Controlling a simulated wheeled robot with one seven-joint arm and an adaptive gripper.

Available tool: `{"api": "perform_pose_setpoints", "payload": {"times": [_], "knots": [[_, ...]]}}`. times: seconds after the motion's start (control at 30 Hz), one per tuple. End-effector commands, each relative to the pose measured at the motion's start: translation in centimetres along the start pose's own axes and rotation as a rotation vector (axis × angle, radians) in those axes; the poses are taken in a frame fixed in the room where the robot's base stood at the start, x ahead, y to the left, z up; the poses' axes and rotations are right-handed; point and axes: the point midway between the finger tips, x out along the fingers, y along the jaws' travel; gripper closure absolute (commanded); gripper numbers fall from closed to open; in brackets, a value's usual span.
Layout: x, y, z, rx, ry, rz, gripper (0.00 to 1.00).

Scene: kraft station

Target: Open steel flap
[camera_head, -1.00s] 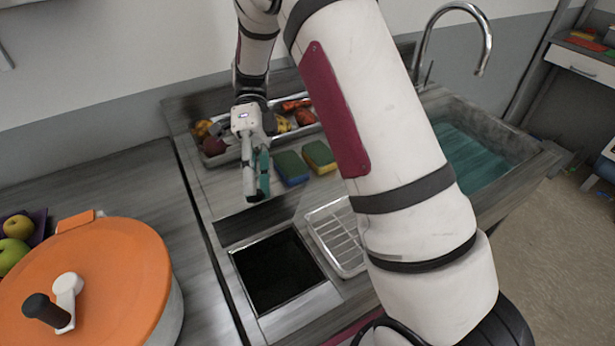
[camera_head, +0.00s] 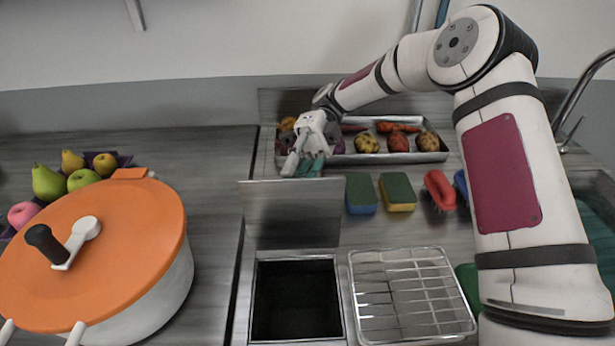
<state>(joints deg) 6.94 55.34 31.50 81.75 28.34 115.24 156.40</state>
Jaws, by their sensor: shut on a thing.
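The steel flap (camera_head: 291,214) stands raised, roughly upright, at the back edge of a square dark opening (camera_head: 295,300) in the counter. The opening is uncovered. My gripper (camera_head: 303,168), white with grey and teal finger parts, is at the flap's top edge, slightly left of the picture's middle. It is shut on the flap by the look of it. The fingertips are partly hidden behind the flap's top edge, so the exact contact does not show.
A lidded orange-and-white pot (camera_head: 95,255) stands left. Two sponges (camera_head: 379,193) and a red brush (camera_head: 439,190) lie right of the flap. A tray (camera_head: 435,156) of vegetables is behind. A wire rack (camera_head: 410,292) lies beside the opening, and a sink (camera_head: 595,190) is far right.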

Motion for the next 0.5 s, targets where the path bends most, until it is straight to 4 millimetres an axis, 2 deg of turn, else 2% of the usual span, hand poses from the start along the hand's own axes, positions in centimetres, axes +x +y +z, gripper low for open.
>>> {"api": "perform_pose_setpoints", "payload": {"times": [0.5], "knots": [[-0.09, -0.11, 0.60, 0.011, 0.005, 0.014, 1.00]]}}
